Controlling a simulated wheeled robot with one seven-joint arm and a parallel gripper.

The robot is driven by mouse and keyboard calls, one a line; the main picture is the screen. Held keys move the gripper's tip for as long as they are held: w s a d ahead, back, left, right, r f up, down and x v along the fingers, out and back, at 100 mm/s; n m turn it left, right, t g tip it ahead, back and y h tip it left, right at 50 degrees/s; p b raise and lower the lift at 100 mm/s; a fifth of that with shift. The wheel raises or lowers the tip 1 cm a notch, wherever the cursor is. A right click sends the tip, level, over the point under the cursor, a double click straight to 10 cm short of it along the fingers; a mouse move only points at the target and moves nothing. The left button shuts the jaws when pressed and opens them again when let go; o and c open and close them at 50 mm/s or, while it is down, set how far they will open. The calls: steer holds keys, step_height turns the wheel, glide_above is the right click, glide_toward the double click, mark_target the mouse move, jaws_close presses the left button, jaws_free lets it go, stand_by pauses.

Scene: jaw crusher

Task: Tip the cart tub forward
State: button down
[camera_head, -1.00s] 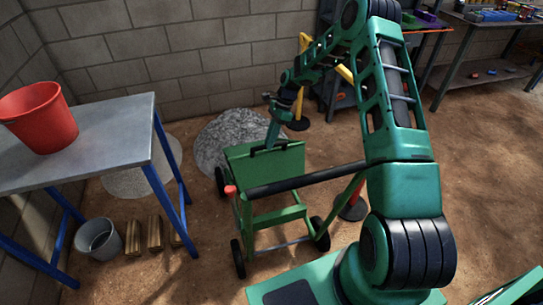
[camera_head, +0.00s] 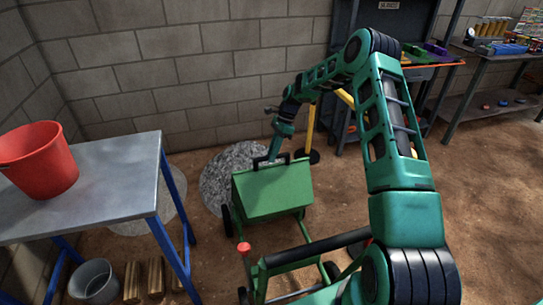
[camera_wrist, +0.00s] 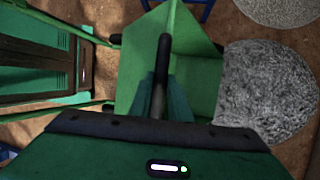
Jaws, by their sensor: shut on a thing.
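The green cart tub (camera_head: 272,192) is in the middle of the head view, tilted on its wheeled frame, with a broad flat side facing me. A black bar handle (camera_head: 262,161) runs along its far upper edge. My gripper (camera_head: 276,152) reaches down from above to this handle. In the wrist view the handle (camera_wrist: 162,65) passes between the teal fingers of my gripper (camera_wrist: 168,98), which are shut on it. The green tub (camera_wrist: 200,65) lies beyond the fingers. The fingertips are partly hidden by the handle and tub.
A grey gravel heap (camera_head: 217,182) lies beyond the tub near the block wall. The cart's black push bar (camera_head: 315,248) is on my side. A metal table (camera_head: 120,180) with a red bucket (camera_head: 38,165) stands left. A yellow post (camera_head: 309,130) stands behind. Open dirt floor lies right.

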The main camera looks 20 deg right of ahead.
steer(key=shift+s+f, duration=0.1)
steer(key=shift+f, duration=0.15)
steer(key=c, duration=1.6)
jaws_free()
steer(key=shift+f, duration=0.1)
steer(key=shift+c, duration=0.2)
steer(key=v, duration=1.1)
steer(key=shift+a, duration=0.1)
